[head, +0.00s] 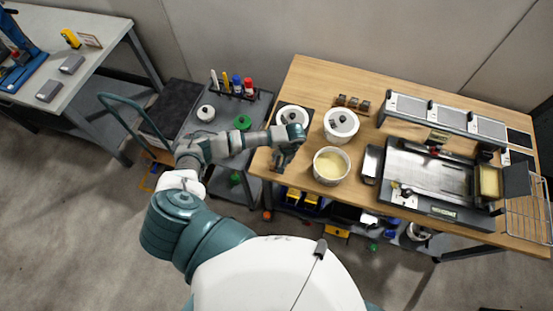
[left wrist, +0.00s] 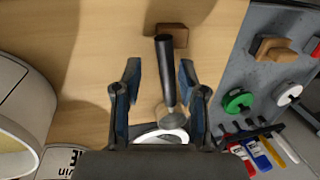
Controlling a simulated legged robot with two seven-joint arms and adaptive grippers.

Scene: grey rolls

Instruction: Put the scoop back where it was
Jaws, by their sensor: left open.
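My left gripper (head: 284,160) is over the left end of the wooden table, left of the open white tub of pale contents (head: 331,165). In the left wrist view my left gripper (left wrist: 159,75) is open, one finger on each side of the scoop (left wrist: 165,65). The scoop has a long black handle and a rounded metal end. I see gaps between the handle and both fingers. The handle's far end overlaps a small brown wooden block (left wrist: 180,36); I cannot tell whether they touch. My right gripper is not in view.
A metal tray (head: 371,164) and a sealing machine (head: 430,180) stand to the right. A grey cart (head: 222,115) with markers and tape rolls is left of the table.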

